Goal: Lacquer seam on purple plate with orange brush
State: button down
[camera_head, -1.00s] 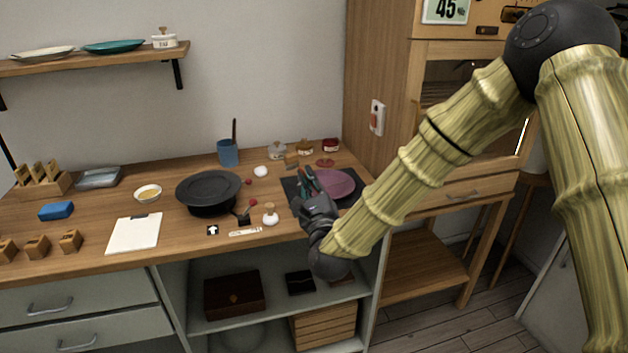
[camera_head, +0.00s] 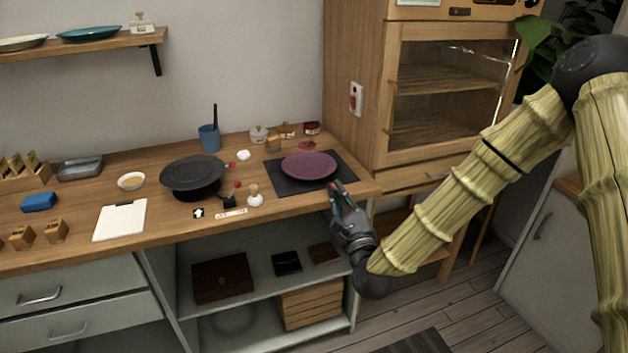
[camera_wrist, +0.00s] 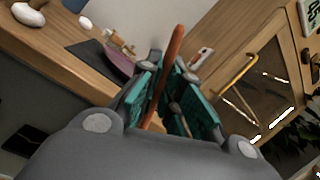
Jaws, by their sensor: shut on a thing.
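My gripper (camera_head: 341,198) is shut on the orange brush, at the front right edge of the bench, just in front of the mat. In the wrist view the orange brush (camera_wrist: 172,62) stands between the teal finger pads (camera_wrist: 168,90), its shaft pointing away from the palm. The purple plate (camera_head: 309,165) lies flat on a dark mat (camera_head: 282,182) at the right end of the bench, beyond the gripper and apart from it. Part of the plate (camera_wrist: 120,63) shows left of the fingers in the wrist view. No seam is clear on the plate at this size.
A black round pan-like vessel (camera_head: 194,175) stands left of the mat. A blue cup (camera_head: 209,138), small lidded jars (camera_head: 259,134) and a white-based stamp-like object (camera_head: 255,199) stand nearby. A wooden glass-door cabinet (camera_head: 358,60) rises right of the bench. Open shelves are below.

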jog(key=s+d+f, duration=0.2)
jog(key=d+f, duration=0.1)
jog(key=d, duration=0.3)
jog(key=s+d+f, duration=0.2)
jog(key=d+f, duration=0.1)
jog(key=d, duration=0.4)
jog(key=shift+s+f, duration=0.15)
jog(key=shift+s, duration=0.15)
